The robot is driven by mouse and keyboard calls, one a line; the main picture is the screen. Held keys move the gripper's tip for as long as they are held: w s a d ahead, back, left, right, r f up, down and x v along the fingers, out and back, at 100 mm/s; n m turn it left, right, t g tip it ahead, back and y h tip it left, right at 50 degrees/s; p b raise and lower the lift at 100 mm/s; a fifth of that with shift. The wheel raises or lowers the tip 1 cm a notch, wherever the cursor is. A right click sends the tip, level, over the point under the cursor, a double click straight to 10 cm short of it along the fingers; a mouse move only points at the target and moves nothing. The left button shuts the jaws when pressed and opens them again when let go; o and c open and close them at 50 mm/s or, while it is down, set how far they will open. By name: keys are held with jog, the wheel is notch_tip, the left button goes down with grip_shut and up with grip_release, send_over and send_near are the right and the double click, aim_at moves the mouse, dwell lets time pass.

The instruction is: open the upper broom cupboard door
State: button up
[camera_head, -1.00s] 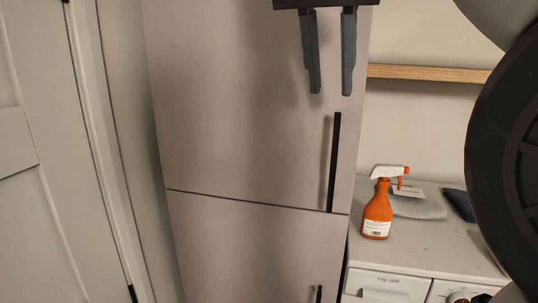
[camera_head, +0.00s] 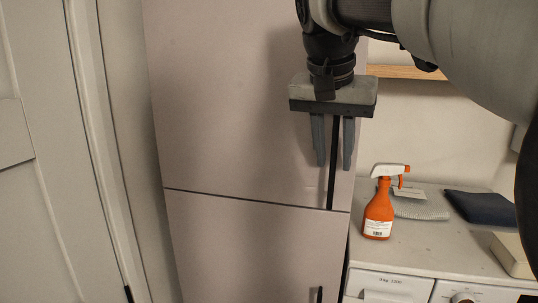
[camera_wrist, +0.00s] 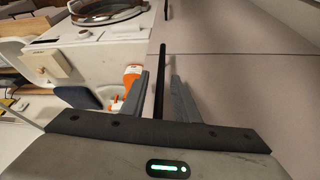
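The upper broom cupboard door (camera_head: 225,100) is a tall pinkish-grey panel and is shut, its lower edge level with a dark seam above the lower door. Its long black vertical handle (camera_head: 332,187) is near the right edge and also shows in the wrist view (camera_wrist: 163,70). My gripper (camera_head: 333,167) points down in front of the handle. Its two grey fingers are apart, one on each side of the handle as seen in both views. I cannot tell whether either finger touches the handle. The handle's upper part is partly hidden by my gripper.
The lower door (camera_head: 250,250) has its own black handle (camera_head: 319,295). To the right, a counter (camera_head: 415,250) bears an orange spray bottle (camera_head: 377,212), a grey cloth (camera_head: 420,207) and a dark blue cloth (camera_head: 482,207). A wooden shelf (camera_head: 415,73) is above. A white panelled door (camera_head: 35,200) is at left.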

jog(key=shift+w+f, duration=0.1)
jog(key=shift+f, duration=0.1)
grip_shut()
dwell(0.3)
